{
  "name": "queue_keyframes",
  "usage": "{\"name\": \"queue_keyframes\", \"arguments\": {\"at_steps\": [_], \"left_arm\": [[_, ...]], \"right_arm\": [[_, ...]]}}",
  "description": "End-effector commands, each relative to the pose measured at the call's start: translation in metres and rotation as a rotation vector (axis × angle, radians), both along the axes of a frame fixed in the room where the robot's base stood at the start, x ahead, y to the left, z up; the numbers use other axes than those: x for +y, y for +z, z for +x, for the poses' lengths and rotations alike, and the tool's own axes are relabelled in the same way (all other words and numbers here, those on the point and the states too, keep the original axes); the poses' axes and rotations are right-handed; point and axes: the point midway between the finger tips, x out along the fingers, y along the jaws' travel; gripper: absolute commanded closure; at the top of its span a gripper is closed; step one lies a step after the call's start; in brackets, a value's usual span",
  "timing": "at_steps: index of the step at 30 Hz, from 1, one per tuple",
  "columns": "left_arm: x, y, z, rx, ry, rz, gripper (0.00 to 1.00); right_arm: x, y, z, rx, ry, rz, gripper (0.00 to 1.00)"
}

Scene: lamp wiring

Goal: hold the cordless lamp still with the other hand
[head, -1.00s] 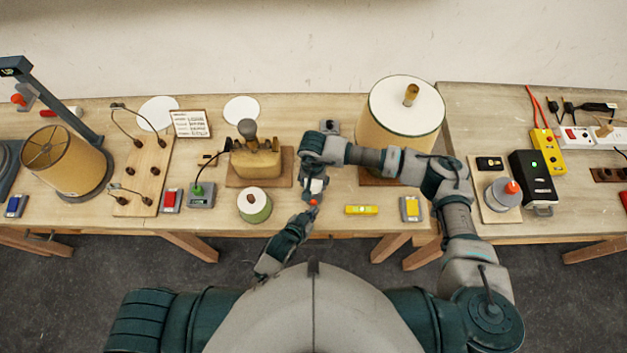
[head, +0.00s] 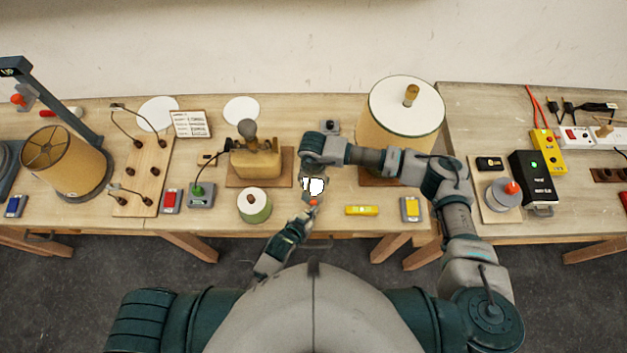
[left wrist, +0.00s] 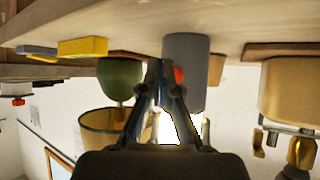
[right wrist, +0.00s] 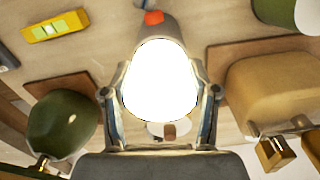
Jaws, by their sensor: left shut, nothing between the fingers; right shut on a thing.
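The cordless lamp (head: 314,187) is a grey cylinder with a white glowing end and an orange-red button. My right gripper (right wrist: 160,82) is shut around the glowing end, a finger on each side in the right wrist view. The grey body (left wrist: 187,60) and the button (left wrist: 179,75) show in the left wrist view; the button also shows in the right wrist view (right wrist: 153,17). My left gripper (left wrist: 160,66) is shut and empty, its fingertips right beside the button. I cannot tell whether they touch it. In the head view, my left gripper (head: 309,208) is just below the lamp.
A small green-sided pot with a white top (head: 254,205) stands to the left. A yellow level (head: 361,210) and a yellow-grey box (head: 411,208) lie to the right. A large shade lamp (head: 400,120) stands behind my right arm. The table's front edge is close below.

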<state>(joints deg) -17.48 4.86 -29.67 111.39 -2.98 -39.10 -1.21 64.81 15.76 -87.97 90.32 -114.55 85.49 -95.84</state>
Motion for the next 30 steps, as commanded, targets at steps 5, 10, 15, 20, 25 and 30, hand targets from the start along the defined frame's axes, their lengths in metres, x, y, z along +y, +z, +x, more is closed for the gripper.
{"name": "queue_keyframes", "arguments": {"at_steps": [5,10,15,20,25,30], "left_arm": [[0.0,0.0,-0.001,0.001,0.0,0.001,1.0],[0.0,-0.001,-0.005,0.003,-0.001,0.001,1.0],[0.0,-0.001,-0.023,0.005,-0.001,0.001,1.0],[0.0,-0.001,-0.041,0.004,-0.001,0.0,1.0],[0.0,-0.001,-0.057,0.004,0.0,0.001,1.0],[0.0,-0.001,-0.062,0.003,-0.001,0.001,1.0]], "right_arm": [[0.0,0.0,0.0,0.001,0.001,0.0,0.83],[0.0,0.0,0.0,0.001,0.0,0.0,0.83],[0.0,0.0,0.0,0.0,0.0,0.0,0.83],[0.0,0.0,0.0,0.0,0.0,0.0,0.83],[0.0,0.0,0.001,0.0,0.0,0.0,0.83],[0.0,0.0,0.001,0.0,0.0,0.0,0.83]]}}
